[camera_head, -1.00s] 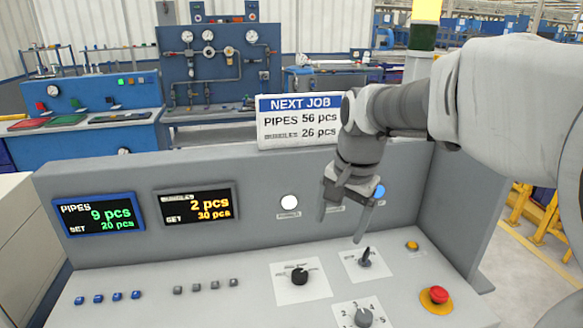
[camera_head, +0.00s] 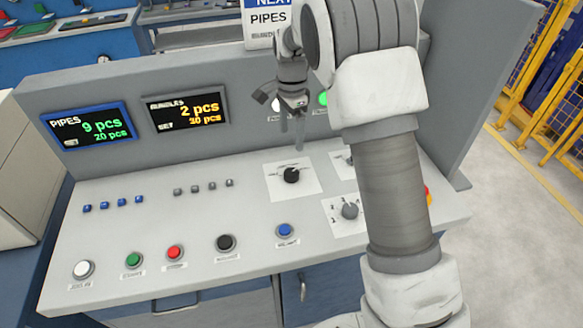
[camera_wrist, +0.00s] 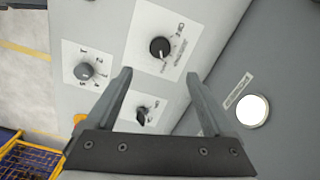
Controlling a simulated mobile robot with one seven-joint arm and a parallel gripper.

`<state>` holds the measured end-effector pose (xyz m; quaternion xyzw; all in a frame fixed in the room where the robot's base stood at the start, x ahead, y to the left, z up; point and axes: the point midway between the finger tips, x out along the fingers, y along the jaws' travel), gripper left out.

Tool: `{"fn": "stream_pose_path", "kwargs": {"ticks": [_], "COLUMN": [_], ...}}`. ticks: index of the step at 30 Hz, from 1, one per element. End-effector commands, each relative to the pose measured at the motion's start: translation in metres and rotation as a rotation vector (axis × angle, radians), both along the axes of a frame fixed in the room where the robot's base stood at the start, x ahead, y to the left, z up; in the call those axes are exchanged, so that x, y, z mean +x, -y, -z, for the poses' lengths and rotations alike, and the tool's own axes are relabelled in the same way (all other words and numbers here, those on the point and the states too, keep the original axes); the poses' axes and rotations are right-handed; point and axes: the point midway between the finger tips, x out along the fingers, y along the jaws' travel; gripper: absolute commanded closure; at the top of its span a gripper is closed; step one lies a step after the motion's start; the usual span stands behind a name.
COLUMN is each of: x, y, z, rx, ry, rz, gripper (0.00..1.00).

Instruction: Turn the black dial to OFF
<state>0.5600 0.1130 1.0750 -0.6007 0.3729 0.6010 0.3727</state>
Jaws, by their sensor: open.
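The black dial (camera_head: 291,175) sits on a white label plate on the sloped panel. It also shows in the wrist view (camera_wrist: 160,47), just beyond the fingertips; its label lettering is too small to read surely. My gripper (camera_head: 292,143) hangs above and behind the dial in the head view, fingers pointing down. In the wrist view my gripper (camera_wrist: 159,75) is open and empty, with the dial between the lines of its two fingers and apart from them.
A grey numbered dial (camera_head: 350,211) and a small dark selector (camera_wrist: 143,110) are close by. A white lamp (camera_wrist: 252,111) is on the upright panel, with a green lamp (camera_head: 323,98) beside it. Several push buttons, including a black one (camera_head: 226,243), line the front.

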Motion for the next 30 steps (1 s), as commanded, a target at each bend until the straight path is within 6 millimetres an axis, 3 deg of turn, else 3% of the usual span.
{"fn": "stream_pose_path", "kwargs": {"ticks": [15, 21, 30], "x": [-0.001, 0.000, 0.000], "y": [0.001, 0.000, 0.000], "z": [0.110, 0.131, 0.136], "rx": [0.000, 0.000, 0.000], "ry": [-0.003, -0.001, 0.001], "rz": [0.000, -0.001, -0.002], "gripper": [0.13, 0.13, 0.13]}}
